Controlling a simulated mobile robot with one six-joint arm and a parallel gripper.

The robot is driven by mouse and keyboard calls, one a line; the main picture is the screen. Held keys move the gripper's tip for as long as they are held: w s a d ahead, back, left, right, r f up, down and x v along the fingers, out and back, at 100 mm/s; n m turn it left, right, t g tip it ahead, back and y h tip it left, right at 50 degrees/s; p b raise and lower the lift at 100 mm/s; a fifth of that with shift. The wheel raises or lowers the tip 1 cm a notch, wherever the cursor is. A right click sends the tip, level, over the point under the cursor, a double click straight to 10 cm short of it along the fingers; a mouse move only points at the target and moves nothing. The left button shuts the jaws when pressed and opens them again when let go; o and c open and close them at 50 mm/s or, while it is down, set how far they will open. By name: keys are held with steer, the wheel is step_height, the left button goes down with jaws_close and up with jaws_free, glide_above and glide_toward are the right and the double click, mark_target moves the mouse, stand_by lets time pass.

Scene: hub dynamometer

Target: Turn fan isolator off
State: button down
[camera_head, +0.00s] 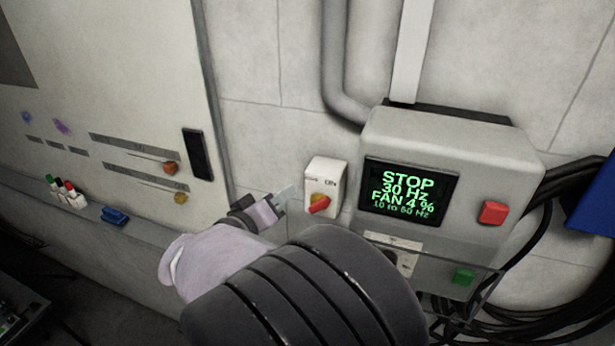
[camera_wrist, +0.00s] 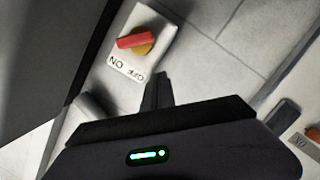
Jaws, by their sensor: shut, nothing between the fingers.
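The fan isolator (camera_head: 325,184) is a small white box on the wall with a red handle (camera_head: 319,204) on a yellow disc. In the wrist view the isolator (camera_wrist: 158,32) shows ON and OFF lettering, and its red handle (camera_wrist: 131,41) sits on the yellow disc. I cannot tell for sure which mark the handle points to. My gripper (camera_head: 288,197) is just left of the isolator in the head view, apart from the handle as far as I can see. In the wrist view my gripper (camera_wrist: 158,80) is shut and empty, its fingertips near the lettered edge.
A grey control box (camera_head: 450,150) right of the isolator has a screen (camera_head: 409,193) reading STOP, 30 Hz, FAN 4 %. It carries a red button (camera_head: 493,213) and a green button (camera_head: 463,277). Black cables hang at right. A whiteboard (camera_head: 110,80) with sliders stands left.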

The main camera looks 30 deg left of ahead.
mark_target(319, 205)
steer(key=shift+w+d+f+p, duration=0.2)
steer(key=shift+w+d+f, duration=0.15)
steer(key=shift+d+f, duration=0.4)
steer(key=shift+w+d+f+p, duration=0.2)
steer(key=shift+w+d+f, duration=0.1)
steer(key=shift+d+f, duration=0.45)
steer(key=shift+a+f+n+b, duration=0.1)
steer(key=shift+f+n+b, duration=0.2)
steer(key=shift+n+b, duration=0.7)
steer(key=f+n+b, duration=0.1)
steer(key=b, duration=0.4)
steer(key=shift+f+n+t+h, duration=0.15)
steer(key=shift+n+t+h, duration=0.25)
steer(key=n+b, duration=0.2)
steer(key=b, duration=0.1)
steer(key=d+f+n+t+b, duration=0.1)
steer(key=n+b, duration=0.1)
steer(key=b, duration=0.2)
steer(key=f+n+b, duration=0.1)
steer(key=n+b, duration=0.1)
steer(key=b, duration=0.2)
steer(key=shift+d+f+h, duration=0.15)
steer(key=shift+d+h, duration=0.15)
steer(key=shift+d, duration=0.1)
steer(key=shift+w+d+b, duration=0.1)
steer(key=shift+d+b, duration=0.35)
steer(key=shift+b, duration=1.15)
